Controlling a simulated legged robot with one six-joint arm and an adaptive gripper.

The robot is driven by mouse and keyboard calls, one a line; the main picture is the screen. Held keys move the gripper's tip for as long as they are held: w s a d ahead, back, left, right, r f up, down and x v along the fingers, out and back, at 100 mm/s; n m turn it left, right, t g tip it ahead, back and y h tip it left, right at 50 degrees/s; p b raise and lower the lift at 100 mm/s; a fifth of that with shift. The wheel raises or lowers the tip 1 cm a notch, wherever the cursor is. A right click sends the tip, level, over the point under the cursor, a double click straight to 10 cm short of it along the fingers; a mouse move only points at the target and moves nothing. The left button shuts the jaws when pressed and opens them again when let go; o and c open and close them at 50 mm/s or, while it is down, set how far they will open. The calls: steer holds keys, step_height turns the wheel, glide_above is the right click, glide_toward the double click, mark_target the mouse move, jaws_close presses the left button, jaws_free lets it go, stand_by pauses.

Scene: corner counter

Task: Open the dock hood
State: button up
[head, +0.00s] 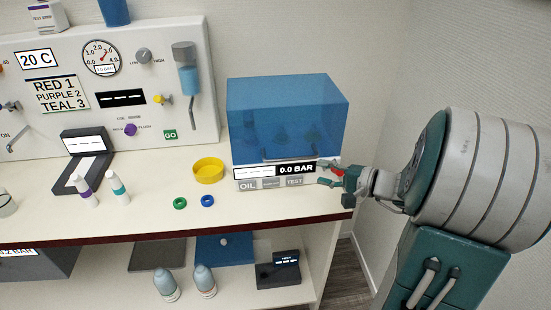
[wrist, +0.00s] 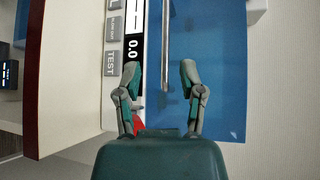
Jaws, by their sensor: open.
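The dock hood (head: 288,115) is a see-through blue box, down over the dock at the right end of the counter. Dim shapes show inside it. The dock's front (head: 245,186) has a 0.0 BAR display and OIL and TEST labels. My gripper (head: 328,174) is at the dock's front right corner, by a red part (head: 337,170). In the wrist view my gripper (wrist: 158,72) is open and empty. A thin grey handle bar (wrist: 165,45) runs along the hood (wrist: 210,70), ahead of and between the fingertips. I see no contact with it.
Two small bottles (head: 118,187) stand further left. A wall (head: 385,60) is close on the right.

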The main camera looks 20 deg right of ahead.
mark_target(294, 159)
steer(key=shift+m+t+h, duration=0.3)
steer(key=shift+m+t, duration=0.1)
steer(key=shift+t, duration=0.2)
steer(key=x, duration=0.7)
steer(key=d+x, duration=0.1)
steer(key=x, duration=0.2)
steer(key=shift+w+a+f, duration=0.1)
steer(key=shift+w+a, duration=0.05)
steer(key=shift+w, duration=0.25)
steer(key=shift+d, duration=0.6)
jaws_close()
steer(key=shift+a, duration=0.2)
